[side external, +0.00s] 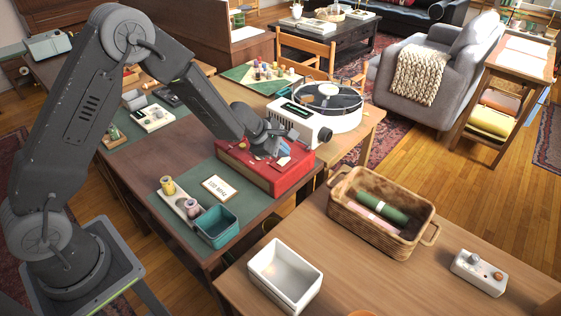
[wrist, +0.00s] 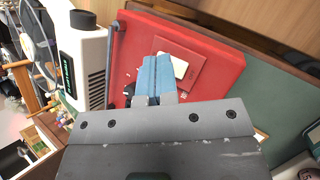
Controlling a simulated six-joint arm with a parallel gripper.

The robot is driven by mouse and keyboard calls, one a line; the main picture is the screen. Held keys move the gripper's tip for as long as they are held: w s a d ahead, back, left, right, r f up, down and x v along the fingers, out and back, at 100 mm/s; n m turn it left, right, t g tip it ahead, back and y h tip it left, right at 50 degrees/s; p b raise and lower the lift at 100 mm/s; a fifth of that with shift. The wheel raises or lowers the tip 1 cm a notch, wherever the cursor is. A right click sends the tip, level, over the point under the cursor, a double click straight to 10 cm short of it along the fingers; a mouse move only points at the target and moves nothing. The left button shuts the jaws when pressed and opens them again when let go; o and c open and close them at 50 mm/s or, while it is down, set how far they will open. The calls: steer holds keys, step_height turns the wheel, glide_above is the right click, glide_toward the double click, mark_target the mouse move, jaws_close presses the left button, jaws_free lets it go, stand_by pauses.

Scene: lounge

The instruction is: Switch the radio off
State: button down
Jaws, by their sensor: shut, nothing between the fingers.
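The radio appears to be the white box (side external: 300,120) with a dark green display, beside a round glass-topped unit, in the side view. A round knob (side external: 325,135) sticks out at its right end. In the wrist view, the radio (wrist: 90,65) is at the left, with a black knob (wrist: 82,18) at its top end and a dark grille. My gripper (side external: 272,151) is in front of the radio, over a red case (side external: 265,172). In the wrist view, its blue fingers (wrist: 155,72) are together and empty over the red case. Contact with the case cannot be told.
A teal bin (side external: 217,228) and spools stand on the green mat near the red case. A wicker basket (side external: 350,230), a white bin (side external: 285,275) and a white control box (side external: 480,272) stand on the front table. Bare tabletop lies between the basket and control box.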

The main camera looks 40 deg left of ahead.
mark_target(283, 161)
steer(key=shift+w+r, duration=0.2)
steer(key=shift+r, duration=1.05)
steer(key=shift+w+r, duration=0.15)
steer(key=shift+r, duration=1.1)
